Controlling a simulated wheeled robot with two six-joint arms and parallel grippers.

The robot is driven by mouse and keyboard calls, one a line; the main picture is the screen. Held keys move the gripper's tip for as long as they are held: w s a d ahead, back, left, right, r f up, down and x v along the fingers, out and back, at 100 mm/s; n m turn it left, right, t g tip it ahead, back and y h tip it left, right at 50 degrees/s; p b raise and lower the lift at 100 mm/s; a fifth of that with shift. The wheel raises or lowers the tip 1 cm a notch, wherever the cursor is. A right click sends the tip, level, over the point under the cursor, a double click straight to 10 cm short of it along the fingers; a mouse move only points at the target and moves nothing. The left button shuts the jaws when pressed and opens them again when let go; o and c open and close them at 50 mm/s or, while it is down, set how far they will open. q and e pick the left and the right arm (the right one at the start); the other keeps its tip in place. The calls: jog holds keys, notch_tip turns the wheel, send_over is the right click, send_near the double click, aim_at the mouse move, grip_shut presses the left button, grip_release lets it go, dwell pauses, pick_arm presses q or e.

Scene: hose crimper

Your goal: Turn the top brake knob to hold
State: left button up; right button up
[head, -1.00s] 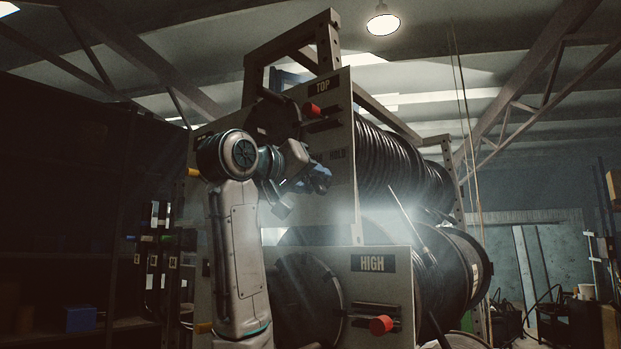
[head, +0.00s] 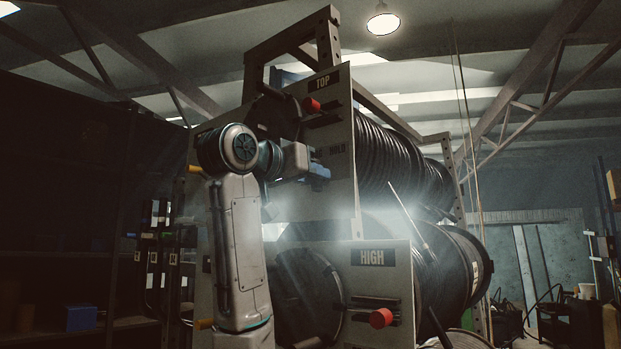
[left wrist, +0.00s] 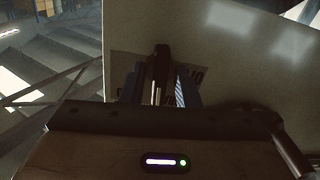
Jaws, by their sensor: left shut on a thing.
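The panel marked TOP (head: 296,208) faces me on the upper part of the reel rack, with a HOLD label (head: 338,149) on it. My left gripper (head: 318,172) is at this panel, just below and left of that label. In the left wrist view, a dark knob (left wrist: 161,66) stands between its fingers, in front of a partly covered label (left wrist: 190,75). The gripper is shut on this knob. In the head view the knob is hidden by the gripper, and its exact angle cannot be told. My right gripper is not in view.
A red-ended lever (head: 311,105) sticks out above my gripper, under the TOP sign (head: 328,83). A lower panel marked HIGH (head: 373,257) has another red-ended lever (head: 381,318). Reels of black hose (head: 388,165) stand behind the panels. A dark shelf is at left.

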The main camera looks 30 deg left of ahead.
pick_arm(q)
jog(key=shift+a+m, duration=0.1)
jog(key=shift+m, duration=3.5)
jog(key=o, duration=0.6)
jog(key=shift+w, duration=0.1)
jog(key=s+b, duration=0.2)
jog(key=s, duration=0.1)
jog(key=s+b, duration=0.2)
jog(key=s, duration=0.2)
jog(key=s+b, duration=0.2)
jog(key=s, duration=0.2)
jog(key=shift+a, duration=0.4)
